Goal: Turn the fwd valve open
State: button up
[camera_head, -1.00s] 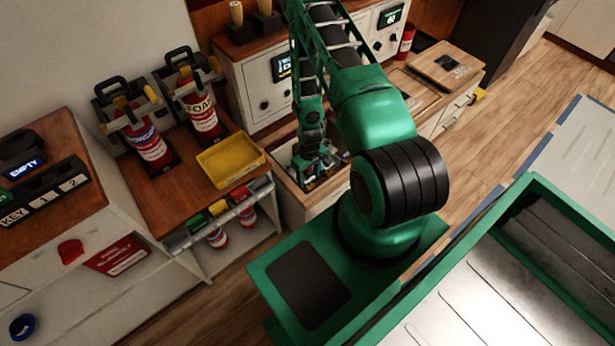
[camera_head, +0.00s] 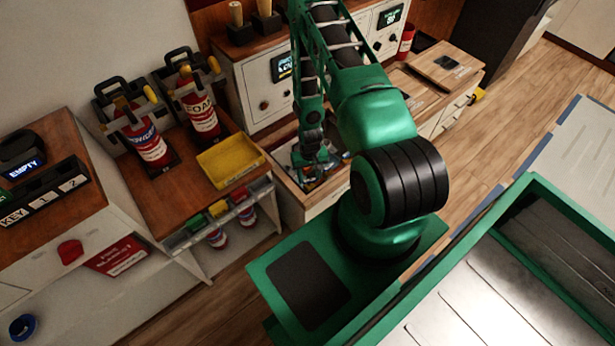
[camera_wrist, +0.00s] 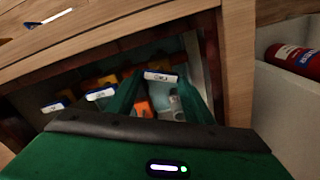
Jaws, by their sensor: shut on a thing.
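My gripper (camera_head: 314,168) reaches down into an open drawer-like compartment (camera_head: 283,190) in the white cabinet. In the wrist view its green fingers (camera_wrist: 163,105) point into the compartment and are shut on a valve handle. An orange part (camera_wrist: 143,106) and a grey part (camera_wrist: 172,103) show between the fingers. A white label (camera_wrist: 160,77) sits just above them. Two more labels (camera_wrist: 100,94) (camera_wrist: 53,106) with orange-yellow parts stand to the left. The label words are too small to read, so I cannot tell which is fwd. The fingertips are partly hidden.
The compartment's wooden rim (camera_wrist: 110,40) lies close around my gripper. A yellow tray (camera_head: 230,162) and red extinguishers (camera_head: 150,145) stand on the bench to the left. A red cylinder (camera_wrist: 295,58) is at the right in the wrist view.

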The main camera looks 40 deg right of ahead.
jog(key=m, duration=0.6)
jog(key=shift+s, duration=0.15)
jog(key=m, duration=0.6)
jog(key=shift+s+m, duration=0.1)
jog(key=shift+m, duration=0.3)
jog(key=o, duration=1.1)
jog(key=shift+c, duration=0.2)
jog(key=shift+d, duration=0.1)
